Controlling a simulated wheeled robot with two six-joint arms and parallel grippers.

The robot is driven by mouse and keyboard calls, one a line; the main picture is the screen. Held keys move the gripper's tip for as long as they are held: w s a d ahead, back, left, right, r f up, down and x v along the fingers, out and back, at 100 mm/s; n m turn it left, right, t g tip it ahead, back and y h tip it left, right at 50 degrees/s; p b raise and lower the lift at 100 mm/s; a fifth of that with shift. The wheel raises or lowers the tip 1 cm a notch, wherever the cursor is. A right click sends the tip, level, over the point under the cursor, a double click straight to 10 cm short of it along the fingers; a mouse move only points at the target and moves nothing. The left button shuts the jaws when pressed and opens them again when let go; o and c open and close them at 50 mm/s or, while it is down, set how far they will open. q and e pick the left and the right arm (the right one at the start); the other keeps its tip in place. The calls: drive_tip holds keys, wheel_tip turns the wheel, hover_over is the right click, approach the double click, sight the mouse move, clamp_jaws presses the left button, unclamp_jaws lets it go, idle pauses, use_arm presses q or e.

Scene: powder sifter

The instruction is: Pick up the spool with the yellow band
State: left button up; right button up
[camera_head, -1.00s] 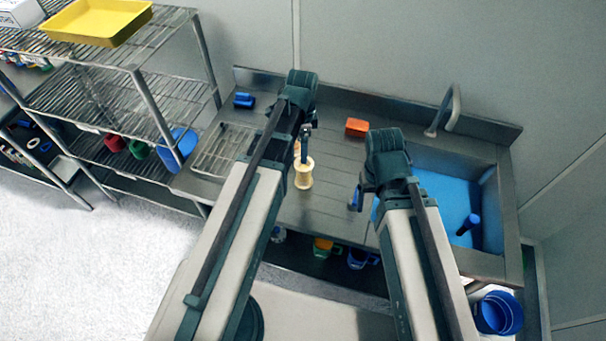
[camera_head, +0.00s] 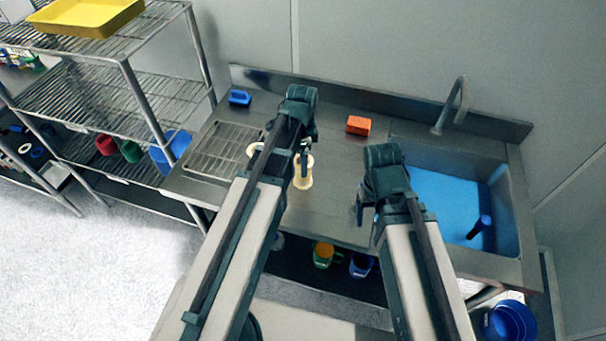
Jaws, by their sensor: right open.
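A pale cream spool (camera_head: 303,178) stands upright on the steel counter, left of the sink. A second pale spool (camera_head: 254,149) is partly hidden behind my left arm. I cannot make out a yellow band on either one. My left gripper (camera_head: 304,152) is at the top of the nearer spool, overlapping its upper end in the picture. Whether its fingers are apart or touch the spool is too small to tell. My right gripper (camera_head: 360,206) is open and empty over the counter by the sink's left edge, to the right of the spools.
An orange block (camera_head: 358,125) and a blue brush-like item (camera_head: 239,97) lie at the counter's back. The sink (camera_head: 440,205) has a curved tap (camera_head: 457,105). A wire rack (camera_head: 228,148) lies at left. Mugs (camera_head: 325,254) sit below. Shelving (camera_head: 130,85) stands left.

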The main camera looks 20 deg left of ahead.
sight(366, 237)
use_arm(q)
wheel_tip(366, 237, down, 4)
drive_tip(key=b, duration=0.3)
drive_tip(key=shift+w+d, duration=0.1)
drive_tip(key=shift+w, duration=0.05)
use_arm(e)
wheel_tip(366, 237, down, 4)
drive_tip(key=shift+r, duration=0.1)
use_arm(q)
drive_tip(key=shift+r, duration=0.15)
drive_tip(key=shift+c, duration=0.2)
drive_tip(key=c, duration=1.3)
use_arm(e)
drive_tip(key=shift+r, duration=0.1)
